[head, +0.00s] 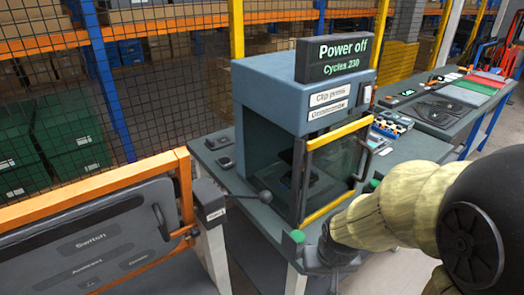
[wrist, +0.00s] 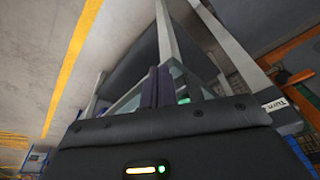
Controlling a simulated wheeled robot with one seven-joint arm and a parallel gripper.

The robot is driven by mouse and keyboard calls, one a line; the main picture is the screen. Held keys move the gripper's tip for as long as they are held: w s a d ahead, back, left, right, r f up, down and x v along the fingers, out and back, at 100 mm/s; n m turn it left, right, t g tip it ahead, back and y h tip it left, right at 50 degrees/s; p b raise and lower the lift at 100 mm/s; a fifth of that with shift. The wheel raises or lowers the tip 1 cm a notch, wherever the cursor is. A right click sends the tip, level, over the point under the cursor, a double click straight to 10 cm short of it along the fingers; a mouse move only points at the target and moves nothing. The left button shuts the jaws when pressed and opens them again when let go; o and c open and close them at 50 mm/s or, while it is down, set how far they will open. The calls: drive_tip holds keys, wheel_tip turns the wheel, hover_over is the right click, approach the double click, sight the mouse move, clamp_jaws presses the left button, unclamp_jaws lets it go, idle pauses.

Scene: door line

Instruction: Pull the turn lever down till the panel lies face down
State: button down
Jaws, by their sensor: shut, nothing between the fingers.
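The panel (head: 100,235) is a dark grey board with raised labels, one reading "Switch", in an orange frame at the lower left of the head view. Its lettered face shows, tilted back. The turn lever (head: 264,196) is a dark rod with a black ball end, sticking out rightward from the block at the frame's right post, roughly level. My gripper's fingers (wrist: 156,88) are together and empty in the wrist view. In the head view my wrist is low, right of the lever and apart from it; the fingertips are hidden there. I cannot make out the lever in the wrist view.
A blue-grey machine (head: 270,110) with a "Power off" sign (head: 337,58) and yellow-edged glass door (head: 338,165) stands behind the lever, close to my arm. Green-capped posts (head: 297,237) stand near my wrist. A bench (head: 450,105) is at the right, mesh fence behind.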

drive_tip(key=w+a+r+n+p, duration=0.1)
drive_tip(key=w+r+p, duration=0.1)
drive_tip(key=r+p, duration=0.7)
drive_tip(key=w+a+r+n+p, duration=0.1)
drive_tip(key=w+a+r+p, duration=0.1)
drive_tip(key=r+p, duration=0.8)
drive_tip(key=w+a+r+n, duration=0.2)
drive_tip(key=w+a+r, duration=0.2)
drive_tip(key=a+r, duration=0.2)
drive_tip(key=w+a+r+n+g, duration=0.1)
drive_tip(key=w+a+r+n, duration=0.1)
drive_tip(key=w+a+r, duration=0.2)
wheel_tip(320, 180, up, 2)
drive_tip(key=shift+a+r+n, duration=0.1)
drive_tip(key=shift+a+n, duration=0.3)
drive_tip(key=shift+a, duration=0.6)
